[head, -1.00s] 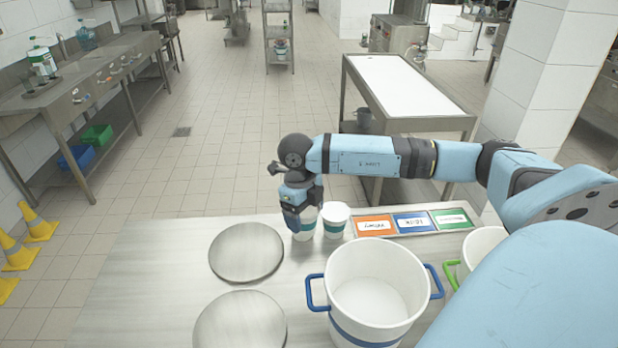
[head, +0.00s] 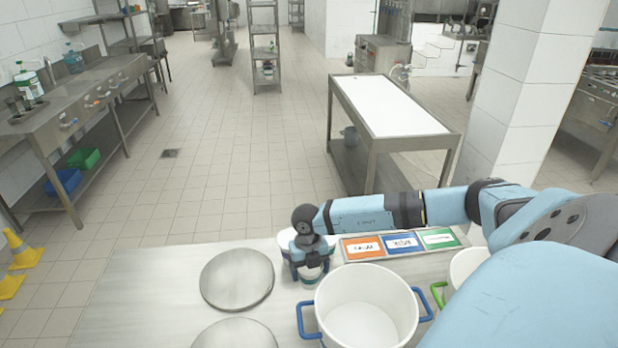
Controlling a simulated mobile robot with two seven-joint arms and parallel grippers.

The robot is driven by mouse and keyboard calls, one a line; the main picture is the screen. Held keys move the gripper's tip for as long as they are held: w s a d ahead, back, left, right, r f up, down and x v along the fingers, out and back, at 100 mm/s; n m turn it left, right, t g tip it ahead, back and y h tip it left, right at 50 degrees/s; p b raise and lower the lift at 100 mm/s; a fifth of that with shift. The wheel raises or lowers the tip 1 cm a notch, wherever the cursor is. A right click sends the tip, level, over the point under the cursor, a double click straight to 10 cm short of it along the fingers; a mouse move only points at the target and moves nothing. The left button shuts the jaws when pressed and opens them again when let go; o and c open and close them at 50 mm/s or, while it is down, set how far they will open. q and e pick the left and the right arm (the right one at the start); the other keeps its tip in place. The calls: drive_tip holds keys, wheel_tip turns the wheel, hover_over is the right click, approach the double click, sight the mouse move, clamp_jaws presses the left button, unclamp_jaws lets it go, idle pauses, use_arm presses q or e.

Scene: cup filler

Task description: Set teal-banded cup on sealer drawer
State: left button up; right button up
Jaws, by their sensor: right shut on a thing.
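My right gripper (head: 309,261) comes in from the right over the steel table and points down. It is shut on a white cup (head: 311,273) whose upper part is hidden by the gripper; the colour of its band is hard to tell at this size. A second white cup (head: 287,237) stands just behind and left of the gripper, partly hidden by it. I cannot make out the sealer drawer in this view. My left gripper is not in view.
Two round metal lids (head: 237,278) lie on the steel table (head: 140,300) to the left. A white bucket with blue handles (head: 361,283) stands in front of the gripper. Colour-labelled cards (head: 403,244) lie to its right. A white-topped table (head: 390,105) stands beyond.

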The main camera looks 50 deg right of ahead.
drive_tip(key=shift+f+p, duration=0.5)
drive_tip(key=shift+f, duration=3.3)
drive_tip(key=shift+f, duration=0.1)
drive_tip(key=o, duration=0.9)
drive_tip(key=shift+o, duration=0.2)
